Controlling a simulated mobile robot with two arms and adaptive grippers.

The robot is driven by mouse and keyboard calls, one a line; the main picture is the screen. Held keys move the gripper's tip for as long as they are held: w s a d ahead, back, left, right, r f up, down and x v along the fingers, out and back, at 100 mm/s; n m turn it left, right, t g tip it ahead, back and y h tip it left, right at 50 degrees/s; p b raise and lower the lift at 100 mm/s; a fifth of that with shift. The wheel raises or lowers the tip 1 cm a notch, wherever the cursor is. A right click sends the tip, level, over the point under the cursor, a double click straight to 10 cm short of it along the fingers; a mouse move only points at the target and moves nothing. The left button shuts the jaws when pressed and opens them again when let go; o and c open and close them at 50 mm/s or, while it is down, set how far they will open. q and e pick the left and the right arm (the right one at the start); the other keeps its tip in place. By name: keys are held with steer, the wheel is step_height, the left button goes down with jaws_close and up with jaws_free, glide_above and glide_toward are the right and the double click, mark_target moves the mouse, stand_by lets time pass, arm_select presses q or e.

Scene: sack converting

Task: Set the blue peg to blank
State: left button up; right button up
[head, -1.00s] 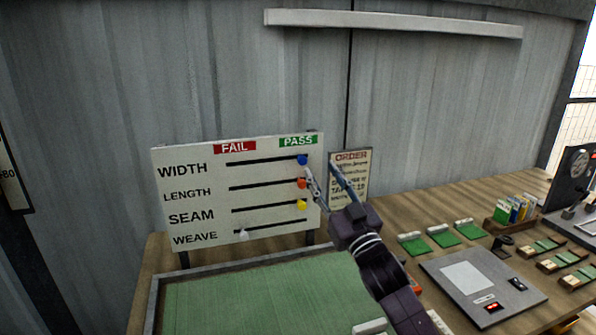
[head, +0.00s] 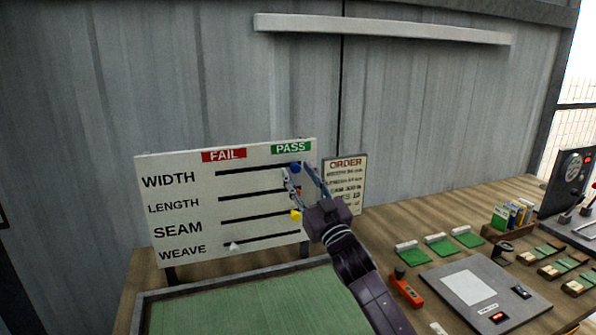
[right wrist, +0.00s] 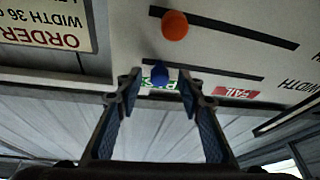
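The white board (head: 190,215) has slots labelled WIDTH, LENGTH, SEAM and WEAVE, with red FAIL (head: 224,155) and green PASS (head: 291,148) signs on top. The blue peg (head: 295,168) is at the right end of the WIDTH slot, below PASS. My right gripper (head: 297,170) is open, with its fingertips at either side of the blue peg. In the right wrist view, which is upside down, the blue peg (right wrist: 160,72) shows between the two spread fingertips (right wrist: 160,86). I cannot tell whether they touch it. My left gripper is not in view.
An orange peg (right wrist: 175,25), mostly hidden by my gripper in the head view, and a yellow peg (head: 296,216) sit below on the right. The ORDER sign (head: 345,185) stands close right of my gripper.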

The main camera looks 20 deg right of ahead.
steer(key=shift+w+r, duration=0.25)
steer(key=shift+w, duration=0.1)
jaws_close()
